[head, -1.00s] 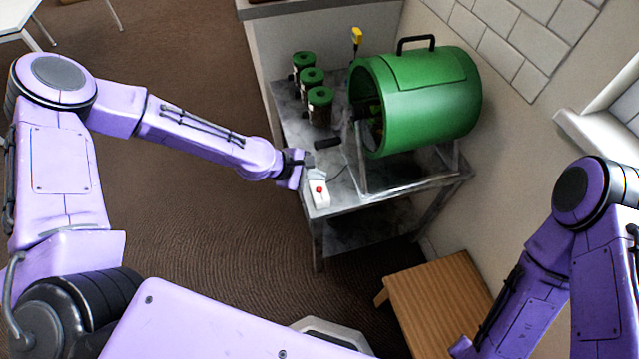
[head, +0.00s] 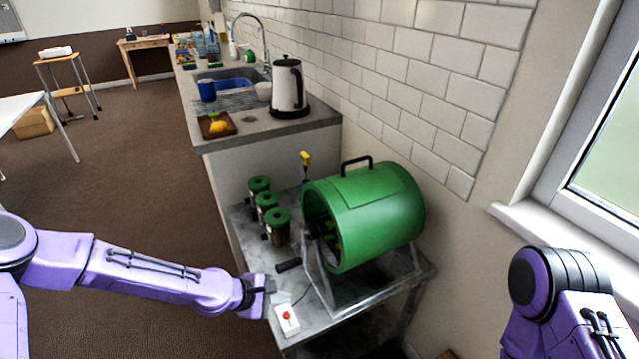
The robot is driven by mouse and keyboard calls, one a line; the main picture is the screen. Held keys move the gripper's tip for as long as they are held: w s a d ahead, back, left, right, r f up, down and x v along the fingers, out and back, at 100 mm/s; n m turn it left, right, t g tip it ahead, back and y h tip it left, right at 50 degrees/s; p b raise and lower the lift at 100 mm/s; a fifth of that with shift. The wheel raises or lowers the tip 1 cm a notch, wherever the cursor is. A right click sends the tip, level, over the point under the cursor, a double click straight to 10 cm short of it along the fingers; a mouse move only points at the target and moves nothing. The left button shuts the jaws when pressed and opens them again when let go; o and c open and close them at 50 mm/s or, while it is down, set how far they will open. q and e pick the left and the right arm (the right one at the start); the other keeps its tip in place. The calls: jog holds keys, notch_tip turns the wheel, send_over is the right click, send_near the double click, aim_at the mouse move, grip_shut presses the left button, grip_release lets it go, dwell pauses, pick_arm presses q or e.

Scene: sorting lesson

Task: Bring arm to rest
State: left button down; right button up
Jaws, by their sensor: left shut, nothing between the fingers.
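My left arm comes in from the left, and its gripper (head: 268,286) is at the left edge of the grey metal table. The gripper is shut and empty, close to a white switch box with a red button (head: 287,318). I cannot tell whether it touches the table edge. My right arm shows only in part at the lower right, folded, and its gripper is out of view.
A green drum (head: 375,215) on a metal frame stands on the table (head: 345,325). Several green-lidded jars (head: 277,228) stand left of it. Behind is a counter (head: 270,131) with a kettle (head: 288,85) and sink. A tiled wall and window bound the right. Brown floor at left is open.

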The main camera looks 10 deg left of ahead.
pick_arm(q)
jog(key=shift+w+m, duration=0.2)
jog(key=shift+m, duration=0.1)
jog(key=s+a+f+m+y, duration=0.2)
jog(key=s+f+y, duration=0.15)
jog(key=s, duration=0.25)
jog(key=s+a+f+m+y, duration=0.2)
jog(key=s+a+f, duration=0.1)
jog(key=s+f, duration=0.25)
jog(key=s+a+f+m+g+y, duration=0.1)
jog(key=s+a+m+y, duration=0.1)
jog(key=s+a, duration=0.3)
jog(key=s+a+f+m+g+y, duration=0.1)
jog(key=s+a+f+m+y, duration=0.1)
jog(key=s, duration=1)
jog(key=a+m+y, duration=0.1)
jog(key=a, duration=0.1)
jog(key=shift+s+a+m+g, duration=0.25)
jog(key=shift+a+m+g, duration=0.05)
jog(key=shift+a+g, duration=0.1)
